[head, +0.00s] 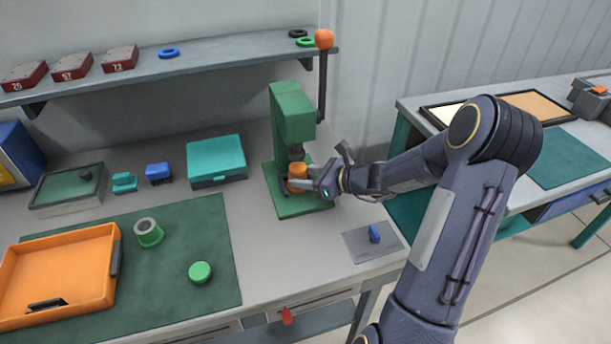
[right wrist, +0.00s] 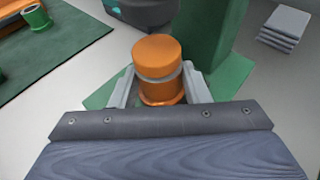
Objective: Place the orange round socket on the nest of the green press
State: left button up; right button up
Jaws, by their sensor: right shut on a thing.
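The green press (head: 293,118) stands at the back of the workbench, upright on its green base plate. The orange round socket (head: 297,171) is at the press, under its dark ram and above the base. My right gripper (head: 297,184) reaches in from the right and is shut on the socket. In the right wrist view the socket (right wrist: 158,68) stands upright between the two grey fingers (right wrist: 160,88), with a grey band around it. The nest is hidden, so I cannot tell whether the socket touches it. My left gripper is not in view.
An orange tray (head: 60,275), a green ring-topped part (head: 148,232) and a green round part (head: 200,271) are on the green mat at the left. A teal box (head: 216,160) stands left of the press. A shelf (head: 200,62) runs above; a grey plate (head: 360,245) lies in front.

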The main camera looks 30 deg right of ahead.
jog(key=shift+f, duration=0.15)
jog(key=o, duration=1.3)
